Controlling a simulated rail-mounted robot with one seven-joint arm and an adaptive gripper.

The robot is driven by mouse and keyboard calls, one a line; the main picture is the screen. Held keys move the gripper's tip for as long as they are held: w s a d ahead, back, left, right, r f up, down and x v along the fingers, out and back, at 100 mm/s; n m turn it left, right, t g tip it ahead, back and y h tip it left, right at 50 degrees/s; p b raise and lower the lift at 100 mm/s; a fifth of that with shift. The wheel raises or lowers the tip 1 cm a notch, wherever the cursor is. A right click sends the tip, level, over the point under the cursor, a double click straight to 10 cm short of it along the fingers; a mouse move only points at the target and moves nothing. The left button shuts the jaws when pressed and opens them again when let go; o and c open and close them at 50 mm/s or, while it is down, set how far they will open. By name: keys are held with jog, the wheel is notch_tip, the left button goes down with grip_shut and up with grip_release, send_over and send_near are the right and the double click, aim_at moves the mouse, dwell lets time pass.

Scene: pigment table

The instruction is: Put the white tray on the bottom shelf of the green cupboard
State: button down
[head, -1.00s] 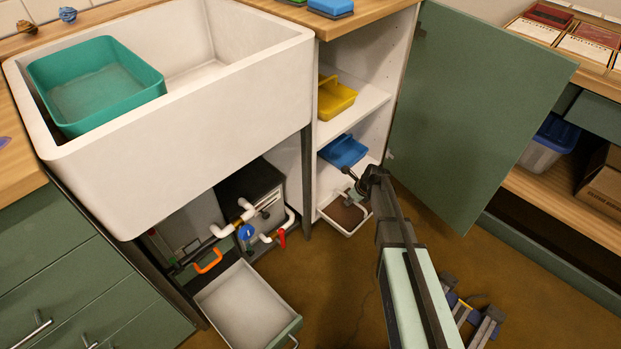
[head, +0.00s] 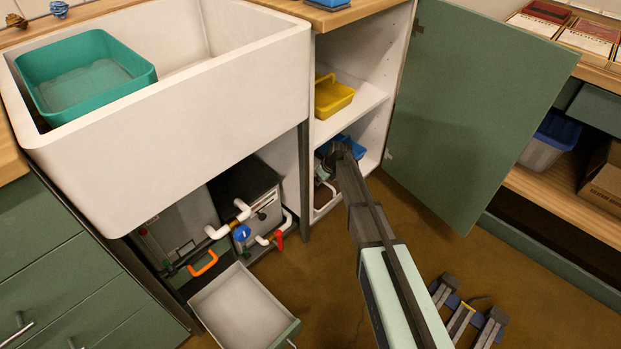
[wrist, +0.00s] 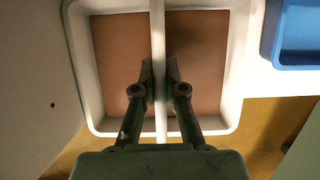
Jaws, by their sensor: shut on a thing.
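The white tray (wrist: 238,70), with a brown inside and a white centre handle (wrist: 158,30), fills the middle of the wrist view. My gripper (wrist: 160,88) is shut on that handle. In the head view my gripper (head: 338,160) is at the bottom opening of the green cupboard, and my arm hides much of the tray. The tray is at the left of the bottom shelf; its front part reaches out past the shelf edge over the floor. Whether it touches the shelf cannot be told. The cupboard's green door (head: 470,110) stands open at the right.
A blue tray (wrist: 297,40) is on the bottom shelf, right of the white tray with a gap. A yellow caddy (head: 333,97) stands on the shelf above. The cupboard's left wall is close on the left. An open drawer (head: 240,305) juts out below the sink.

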jog(key=w+a, duration=0.1)
jog(key=w+a+b, duration=0.1)
jog(key=w+a, duration=0.1)
jog(key=shift+a+f, duration=0.15)
jog(key=shift+a, duration=0.15)
jog(key=shift+w+a+f+b, duration=0.1)
jog(key=shift+a+f+b, duration=0.15)
jog(key=shift+b, duration=0.5)
jog(key=shift+d+f+b, duration=0.15)
jog(key=shift+f+b, duration=0.25)
jog(key=shift+b, duration=0.05)
jog(key=c, duration=1.2)
grip_release()
jog(key=shift+f, duration=0.1)
jog(key=shift+c, duration=0.2)
